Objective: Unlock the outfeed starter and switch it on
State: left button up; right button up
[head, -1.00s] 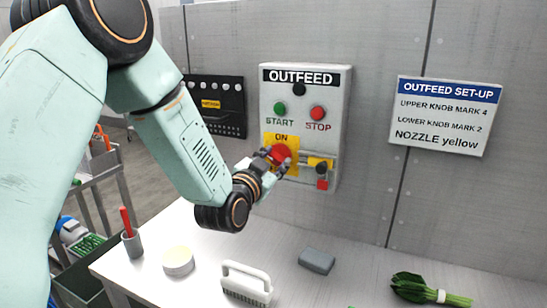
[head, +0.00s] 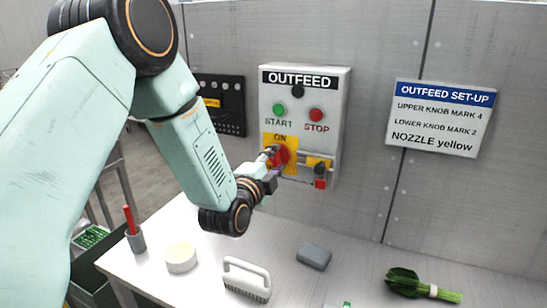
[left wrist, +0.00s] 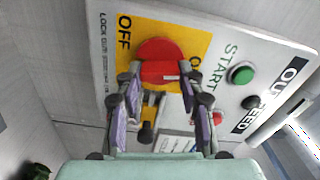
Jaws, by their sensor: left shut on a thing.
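The outfeed starter is a light grey box (head: 331,115) on the wall, with a red rotary switch (head: 284,155) on a yellow plate. My left gripper (head: 273,161) is at this switch, shut on its red handle. In the left wrist view the red switch (left wrist: 160,55) shows between the fingers, with OFF printed on one side of the yellow plate and ON partly covered. Right of the switch, a yellow piece with a black knob (head: 319,168) sits on a metal bar, with a small red block (head: 320,184) below. My right gripper is not in view.
The green START button (head: 279,108) and red STOP button (head: 317,114) sit above the switch. A set-up sign (head: 444,118) hangs at right. The table (head: 210,240) below holds a brush (head: 246,280), a grey block (head: 314,257), a round tub (head: 181,257) and greens (head: 420,284).

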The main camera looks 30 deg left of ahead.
pick_arm(q)
jog(key=shift+d+m+p, duration=0.1)
jog(key=shift+m+p, duration=0.3)
jog(key=shift+m, duration=0.8)
jog(key=shift+f, duration=0.1)
jog(key=o, duration=1.2)
jog(key=shift+d, duration=0.1)
jog(key=shift+c, duration=0.2)
jog(key=s, duration=1.2)
jog(key=shift+d, duration=0.25)
